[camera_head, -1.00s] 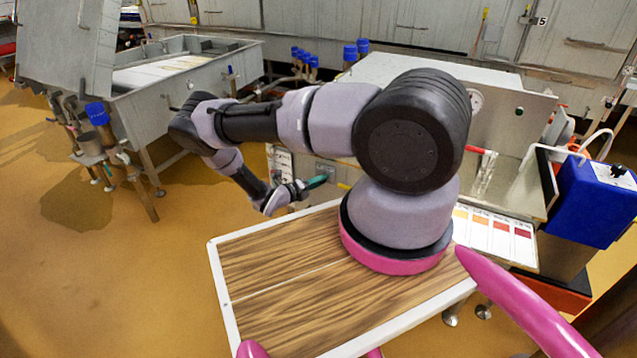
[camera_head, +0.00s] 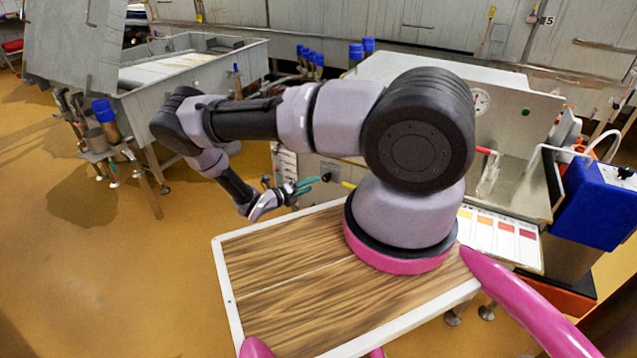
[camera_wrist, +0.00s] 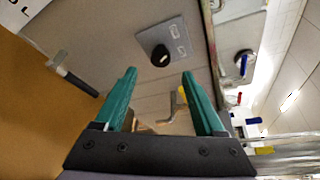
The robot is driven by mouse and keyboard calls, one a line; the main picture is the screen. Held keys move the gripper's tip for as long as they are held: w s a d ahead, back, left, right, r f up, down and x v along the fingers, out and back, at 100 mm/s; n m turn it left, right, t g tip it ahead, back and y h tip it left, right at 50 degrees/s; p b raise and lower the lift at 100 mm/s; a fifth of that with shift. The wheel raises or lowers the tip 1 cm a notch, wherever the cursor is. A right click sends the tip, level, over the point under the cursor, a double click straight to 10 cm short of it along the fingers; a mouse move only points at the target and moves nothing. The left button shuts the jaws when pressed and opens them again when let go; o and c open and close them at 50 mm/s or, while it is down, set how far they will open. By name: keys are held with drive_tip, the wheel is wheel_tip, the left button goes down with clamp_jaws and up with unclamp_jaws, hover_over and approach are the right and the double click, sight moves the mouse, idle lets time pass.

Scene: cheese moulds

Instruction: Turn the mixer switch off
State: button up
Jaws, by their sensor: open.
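The mixer switch looks to be a black round knob (camera_wrist: 160,55) on a grey plate (camera_wrist: 178,36) with two small labels, on the metal side of the machine. In the head view the knob (camera_head: 326,177) shows just past my fingertips. My gripper (camera_head: 308,186) has teal fingers and points at that side panel. In the wrist view my gripper (camera_wrist: 158,76) is open and empty, with the knob ahead, roughly centred between the fingertips and apart from them. I cannot tell which way the knob is turned.
A yellow-handled lever (camera_wrist: 181,95) lies beyond the right finger. A grey bar (camera_wrist: 72,75) sticks out at left. My wooden-topped base stands before the steel machine (camera_head: 415,70). A blue box (camera_head: 598,205) is at right, a steel vat (camera_head: 190,80) at left.

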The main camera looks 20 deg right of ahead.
drive_tip(key=shift+v, duration=2)
drive_tip(key=s+a+r+m+g+y, duration=0.1)
drive_tip(key=a+r+m+g+y, duration=0.3)
drive_tip(key=r+m, duration=1.05)
drive_tip(key=s+d+r+m+g+y, duration=0.15)
drive_tip(key=r+m+y, duration=0.55)
drive_tip(key=r, duration=1.5)
drive_tip(key=s+a+r+m+t+y, duration=0.2)
drive_tip(key=s+r+m+t+y, duration=0.4)
drive_tip(key=s+r+m, duration=1.1)
drive_tip(key=shift+s+r+t, duration=0.95)
drive_tip(key=shift+s+r, duration=1.2)
drive_tip(key=shift+r, duration=1.8)
